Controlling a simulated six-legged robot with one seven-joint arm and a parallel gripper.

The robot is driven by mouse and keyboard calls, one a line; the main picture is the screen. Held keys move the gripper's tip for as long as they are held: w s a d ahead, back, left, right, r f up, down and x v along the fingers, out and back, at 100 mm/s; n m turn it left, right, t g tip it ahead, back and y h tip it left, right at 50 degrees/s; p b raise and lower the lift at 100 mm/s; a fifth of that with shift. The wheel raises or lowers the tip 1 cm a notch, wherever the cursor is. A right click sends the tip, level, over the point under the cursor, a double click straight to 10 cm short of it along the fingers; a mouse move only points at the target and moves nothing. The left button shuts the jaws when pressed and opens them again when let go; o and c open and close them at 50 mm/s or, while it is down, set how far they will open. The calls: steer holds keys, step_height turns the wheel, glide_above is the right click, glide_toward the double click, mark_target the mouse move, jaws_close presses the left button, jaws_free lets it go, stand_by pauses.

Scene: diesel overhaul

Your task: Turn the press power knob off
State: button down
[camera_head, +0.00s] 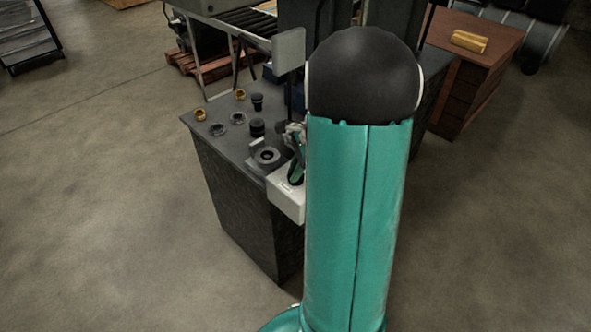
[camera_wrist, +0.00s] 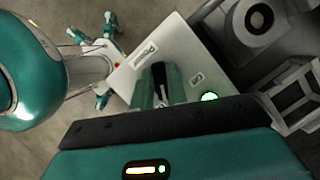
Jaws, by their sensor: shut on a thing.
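The press control box is a pale grey box (camera_head: 285,197) at the front right corner of the dark bench, partly hidden behind my arm. In the wrist view the box (camera_wrist: 190,48) carries a label that seems to read "Power", a small red dot (camera_wrist: 117,66) and a lit green lamp (camera_wrist: 209,97). The power knob (camera_wrist: 158,72) is a dark, narrow piece between my teal fingers. My gripper (camera_wrist: 158,88) is shut on it at the box's face. The fingers hide most of the knob, so its angle is hard to read.
The dark bench (camera_head: 222,130) holds a grey fixture with a round ring (camera_head: 266,156), black cylindrical parts (camera_head: 257,127), and brass and grey rings to the left. A wooden cabinet (camera_head: 470,60) with a brass-coloured block stands behind right.

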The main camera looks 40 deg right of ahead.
steer(key=n+g, duration=0.1)
steer(key=n, duration=0.2)
steer(key=shift+n+y, duration=0.4)
steer(key=n+g, duration=0.1)
steer(key=n, duration=0.2)
steer(key=shift+n+g, duration=0.3)
steer(key=n+g, duration=0.1)
steer(key=n, duration=0.2)
steer(key=shift+n+h, duration=0.3)
steer(key=shift+n+g+h, duration=0.4)
steer(key=shift+n+g, duration=0.5)
steer(key=shift+n, duration=1)
steer(key=c, duration=1.4)
jaws_free()
steer(key=shift+s, duration=0.1)
